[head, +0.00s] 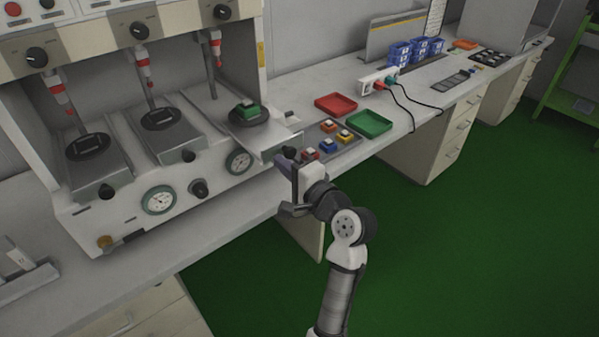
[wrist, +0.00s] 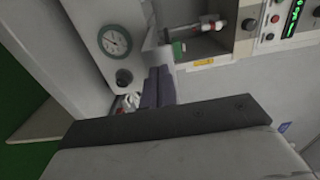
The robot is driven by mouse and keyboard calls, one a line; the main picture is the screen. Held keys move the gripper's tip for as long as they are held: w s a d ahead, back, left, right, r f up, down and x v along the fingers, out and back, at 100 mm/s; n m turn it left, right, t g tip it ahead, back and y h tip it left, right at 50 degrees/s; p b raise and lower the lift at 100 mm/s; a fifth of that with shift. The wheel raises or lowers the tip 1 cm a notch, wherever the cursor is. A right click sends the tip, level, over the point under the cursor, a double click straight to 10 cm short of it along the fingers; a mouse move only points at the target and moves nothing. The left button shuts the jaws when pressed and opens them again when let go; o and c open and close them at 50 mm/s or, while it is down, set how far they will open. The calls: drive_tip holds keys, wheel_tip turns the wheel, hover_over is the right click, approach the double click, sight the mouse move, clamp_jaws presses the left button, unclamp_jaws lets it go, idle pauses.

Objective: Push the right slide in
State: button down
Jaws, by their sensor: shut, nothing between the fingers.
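The right slide (head: 272,143) is a pale plate at the right end of the testing machine (head: 215,185). It sticks out past the machine's front. A green block (head: 249,108) sits on a dark round pad on it. My gripper (head: 283,163) is shut and empty, just in front of the slide's outer end. In the wrist view the closed fingers (wrist: 158,72) point at the pale end of the slide (wrist: 154,55), with the green block (wrist: 178,48) beyond. I cannot tell whether the fingertips touch the slide.
The left slide (head: 104,183) and middle slide (head: 178,149) are beside it. Gauges and knobs line the machine's front. Open green floor lies in front.

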sight(245, 136)
drive_tip(key=shift+x, duration=0.95)
drive_tip(key=p+x, duration=0.2)
drive_tip(key=x, duration=1.2)
drive_tip(key=shift+r, duration=0.2)
drive_tip(key=shift+a+r, duration=0.1)
drive_tip(key=shift+a, duration=0.05)
